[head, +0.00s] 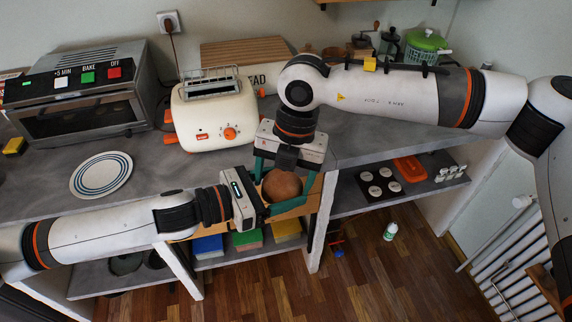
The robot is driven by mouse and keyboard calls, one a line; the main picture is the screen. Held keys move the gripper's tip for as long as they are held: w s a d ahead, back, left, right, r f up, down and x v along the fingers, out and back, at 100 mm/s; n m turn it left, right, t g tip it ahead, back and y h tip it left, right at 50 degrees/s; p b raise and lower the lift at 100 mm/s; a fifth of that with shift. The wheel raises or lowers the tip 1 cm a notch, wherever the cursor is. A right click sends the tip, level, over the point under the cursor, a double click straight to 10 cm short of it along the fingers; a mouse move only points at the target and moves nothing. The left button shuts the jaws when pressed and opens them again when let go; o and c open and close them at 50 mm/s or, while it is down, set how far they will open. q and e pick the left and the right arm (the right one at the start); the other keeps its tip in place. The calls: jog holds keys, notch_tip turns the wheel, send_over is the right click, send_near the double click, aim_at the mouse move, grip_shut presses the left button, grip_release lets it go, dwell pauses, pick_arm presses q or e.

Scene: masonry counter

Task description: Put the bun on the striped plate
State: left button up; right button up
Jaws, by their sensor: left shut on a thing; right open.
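The round brown bun (282,186) is held in front of the counter's front edge. My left gripper (268,196) comes in from the left and is shut on the bun; its fingertips are partly hidden. My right gripper (284,176) reaches down from above, open, with its teal fingers spread on either side of the bun. I cannot tell whether they touch it. The striped plate (101,175), white with blue rings, lies empty on the grey counter at the left.
A cream toaster (212,112) stands behind the grippers, with a wooden bread box (245,54) behind it. A toaster oven (85,95) stands at the back left, with a yellow block (14,146) near it. Counter between plate and toaster is clear.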

jog(key=c, duration=0.6)
pick_arm(q)
jog(key=o, duration=1.1)
